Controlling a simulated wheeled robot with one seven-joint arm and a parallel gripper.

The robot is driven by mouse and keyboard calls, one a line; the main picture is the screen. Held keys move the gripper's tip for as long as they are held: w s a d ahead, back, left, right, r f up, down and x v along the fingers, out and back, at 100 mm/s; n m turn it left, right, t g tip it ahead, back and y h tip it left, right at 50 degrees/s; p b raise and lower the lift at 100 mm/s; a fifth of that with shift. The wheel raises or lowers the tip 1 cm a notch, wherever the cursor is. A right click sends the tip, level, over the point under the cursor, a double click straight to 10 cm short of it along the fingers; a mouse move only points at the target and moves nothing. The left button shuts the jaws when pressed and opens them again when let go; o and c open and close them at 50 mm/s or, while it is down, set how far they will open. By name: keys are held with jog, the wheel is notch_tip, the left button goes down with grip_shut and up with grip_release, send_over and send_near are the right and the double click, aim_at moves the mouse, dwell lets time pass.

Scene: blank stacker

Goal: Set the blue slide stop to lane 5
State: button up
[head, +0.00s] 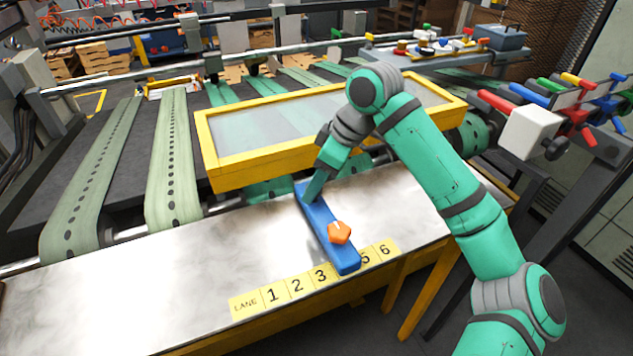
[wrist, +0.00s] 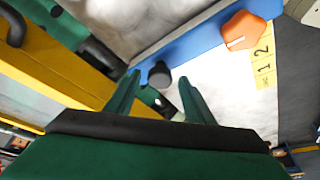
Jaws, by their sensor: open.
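The blue slide stop (head: 317,220) is a long bar lying across the metal table, with an orange knob (head: 339,232) near its front end. That front end covers the spot between 3 and 5 on the yellow lane strip (head: 297,287). My gripper (head: 312,192) is low over the bar's far end, beside the yellow frame. In the wrist view the bar (wrist: 195,42) and orange knob (wrist: 244,30) lie beyond my open fingers (wrist: 159,79). A black post (wrist: 160,74) on the bar shows between the fingertips; I cannot tell whether they touch it.
A yellow-framed clear guard (head: 300,130) stands just behind the bar's far end. Green perforated belts (head: 172,160) run behind the table. The metal tabletop (head: 170,265) is clear on the left. A white block with coloured handles (head: 530,130) is at the right.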

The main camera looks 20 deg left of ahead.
jog(key=v, duration=1)
jog(key=shift+r, duration=0.25)
jog(key=shift+w, duration=0.1)
